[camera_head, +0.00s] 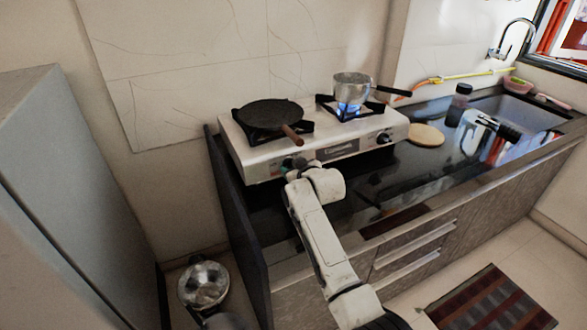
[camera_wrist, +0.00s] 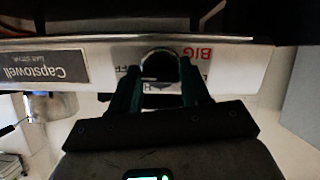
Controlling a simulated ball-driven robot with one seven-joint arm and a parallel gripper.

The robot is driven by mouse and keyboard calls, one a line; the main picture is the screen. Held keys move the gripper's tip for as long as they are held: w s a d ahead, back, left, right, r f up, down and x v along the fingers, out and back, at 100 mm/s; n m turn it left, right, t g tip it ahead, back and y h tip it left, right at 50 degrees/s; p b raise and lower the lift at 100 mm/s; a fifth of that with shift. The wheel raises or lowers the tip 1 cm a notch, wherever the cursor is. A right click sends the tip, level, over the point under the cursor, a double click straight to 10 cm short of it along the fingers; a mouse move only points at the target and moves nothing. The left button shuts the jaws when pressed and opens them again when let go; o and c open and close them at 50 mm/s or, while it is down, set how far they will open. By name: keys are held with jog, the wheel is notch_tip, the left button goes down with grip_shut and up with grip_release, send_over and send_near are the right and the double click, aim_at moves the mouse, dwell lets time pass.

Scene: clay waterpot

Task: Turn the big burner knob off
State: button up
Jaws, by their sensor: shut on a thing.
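The white gas stove (camera_head: 232,140) stands on the dark counter. In the wrist view, the dark round big burner knob (camera_wrist: 160,64) sits on the stove's front panel beside a red "BIG" label. My gripper (camera_wrist: 158,82) is shut on it, one dark green finger at each side. In the head view, my gripper (camera_head: 291,165) is at the left of the stove front and hides most of this knob. The other knob (camera_head: 384,138) is free at the right. A blue flame (camera_head: 348,107) burns under the pot on the right burner; no flame shows on the left burner.
A dark pan (camera_head: 268,113) with a brown handle sits on the left burner. A metal pot (camera_head: 352,86) with a black handle sits on the right one. A round board (camera_head: 426,135) lies right of the stove. A tall grey cabinet-like block (camera_head: 60,180) stands left.

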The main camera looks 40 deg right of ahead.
jog(key=shift+s+f, duration=0.1)
jog(key=shift+f, duration=0.2)
jog(key=o, duration=1)
jog(key=shift+r, duration=0.2)
jog(key=shift+o, duration=0.2)
jog(key=v, duration=1)
jog(key=shift+s+a, duration=0.15)
jog(key=shift+s, duration=0.15)
jog(key=shift+r, duration=0.1)
